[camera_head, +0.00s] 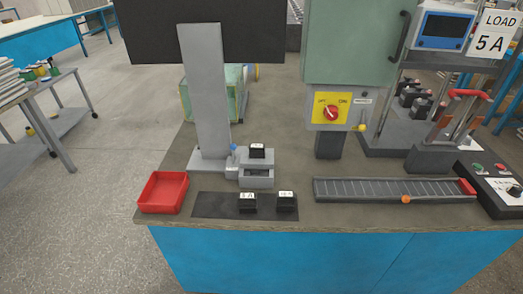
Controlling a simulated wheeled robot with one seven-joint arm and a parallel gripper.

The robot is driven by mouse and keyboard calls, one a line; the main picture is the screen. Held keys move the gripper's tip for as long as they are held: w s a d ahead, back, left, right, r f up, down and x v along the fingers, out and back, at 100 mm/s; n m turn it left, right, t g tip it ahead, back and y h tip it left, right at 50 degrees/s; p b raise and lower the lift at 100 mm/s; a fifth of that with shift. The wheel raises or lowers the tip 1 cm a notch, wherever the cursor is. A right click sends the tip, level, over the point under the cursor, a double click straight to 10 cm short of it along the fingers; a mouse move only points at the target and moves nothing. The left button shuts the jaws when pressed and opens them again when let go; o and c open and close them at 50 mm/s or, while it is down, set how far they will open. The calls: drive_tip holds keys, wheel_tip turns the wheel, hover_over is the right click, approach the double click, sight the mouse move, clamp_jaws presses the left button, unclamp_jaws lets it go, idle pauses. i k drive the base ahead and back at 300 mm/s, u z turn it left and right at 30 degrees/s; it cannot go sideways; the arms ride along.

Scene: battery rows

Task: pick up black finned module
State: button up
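One small black module (257,152) with a white label sits on top of a grey fixture (256,182) near the middle of the bench. Two similar black modules, a left one (247,204) and a right one (286,203), stand side by side on a flat black mat (217,206) in front of the fixture. Several dark blocks (420,103) stand further back at the right. The view is too small to tell which of these has fins. My gripper is not in view.
A red tray (163,193) stands left of the mat. A ribbed dark channel (385,188) lies to the right. A tall grey post (205,95) with a dark panel and a green cabinet (348,40) rise behind. The bench front edge is close to the mat.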

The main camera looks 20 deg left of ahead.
sight(256, 151)
drive_tip(key=z, duration=1.2)
drive_tip(key=k, duration=1.75)
drive_tip(key=u, duration=1.2)
drive_tip(key=i, duration=0.95)
drive_tip(key=u, duration=0.05)
